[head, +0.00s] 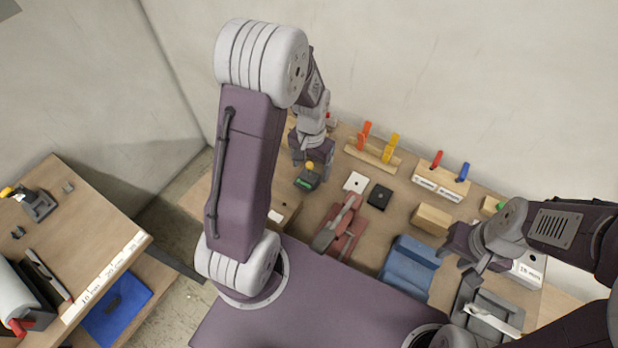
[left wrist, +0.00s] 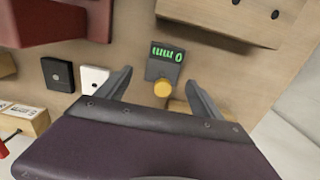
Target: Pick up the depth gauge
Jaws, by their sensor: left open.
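The depth gauge (head: 307,181) is a small dark grey block with a green display and a yellow-orange knob. It stands on the wooden bench, and in the left wrist view the gauge (left wrist: 164,68) reads "0 mm". My left gripper (head: 312,172) is open just above it. In the left wrist view the open fingers of my left gripper (left wrist: 158,84) stand on either side of the gauge's knob end, with nothing held between them. My right gripper (head: 467,262) is at the right over the bench, near a grey tray; its jaw opening is not clear.
A white square block (head: 356,182) and a black one (head: 380,196) lie right of the gauge. A red clamp-like tool (head: 341,228) and a blue block (head: 409,266) lie nearer. Wooden racks with coloured handles (head: 373,153) stand at the back, before the wall.

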